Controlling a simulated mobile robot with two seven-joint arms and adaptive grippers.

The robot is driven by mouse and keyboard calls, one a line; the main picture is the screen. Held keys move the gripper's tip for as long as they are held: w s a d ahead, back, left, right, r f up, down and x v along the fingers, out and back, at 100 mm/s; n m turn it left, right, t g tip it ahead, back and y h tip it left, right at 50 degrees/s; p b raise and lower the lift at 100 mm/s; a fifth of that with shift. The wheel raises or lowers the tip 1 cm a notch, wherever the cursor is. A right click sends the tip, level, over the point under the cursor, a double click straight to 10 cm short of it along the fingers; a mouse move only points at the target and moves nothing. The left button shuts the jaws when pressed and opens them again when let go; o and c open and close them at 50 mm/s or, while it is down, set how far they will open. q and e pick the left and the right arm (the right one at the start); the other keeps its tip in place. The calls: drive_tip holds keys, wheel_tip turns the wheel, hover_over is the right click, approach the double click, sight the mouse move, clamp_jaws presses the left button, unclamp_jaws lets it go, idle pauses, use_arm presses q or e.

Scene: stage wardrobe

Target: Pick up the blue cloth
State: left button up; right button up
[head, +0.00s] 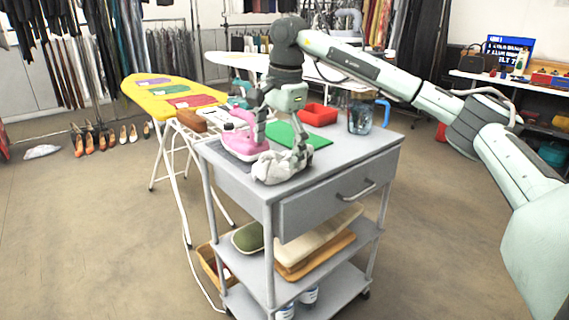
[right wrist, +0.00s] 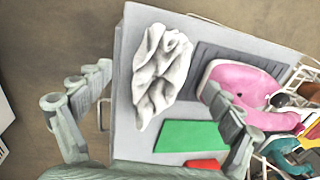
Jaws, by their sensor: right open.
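I see no cloth that is plainly blue. A crumpled whitish-grey cloth (head: 275,169) lies at the front corner of the grey cart top (head: 350,150). The cloth also shows in the right wrist view (right wrist: 160,72). My right gripper (head: 281,143) is open above the cart, close to the cloth. In the right wrist view the fingers of my right gripper (right wrist: 158,82) stand apart on either side of the cloth, with nothing gripped. Whether they touch the cloth I cannot tell. My left gripper is in neither view.
A pink iron (head: 238,143) stands on a dark ribbed mat (right wrist: 215,62) beside the cloth. A green flat piece (head: 318,141), a red tray (head: 319,115) and a clear jug (head: 359,119) are further back. A yellow ironing board (head: 150,98) stands left.

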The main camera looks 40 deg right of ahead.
drive_tip(key=f, duration=0.4)
drive_tip(key=shift+w+f, duration=0.2)
drive_tip(key=shift+w, duration=0.15)
drive_tip(key=shift+c, duration=0.4)
drive_tip(key=shift+a, duration=0.1)
drive_tip(key=c, duration=0.9)
drive_tip(key=shift+r, duration=0.1)
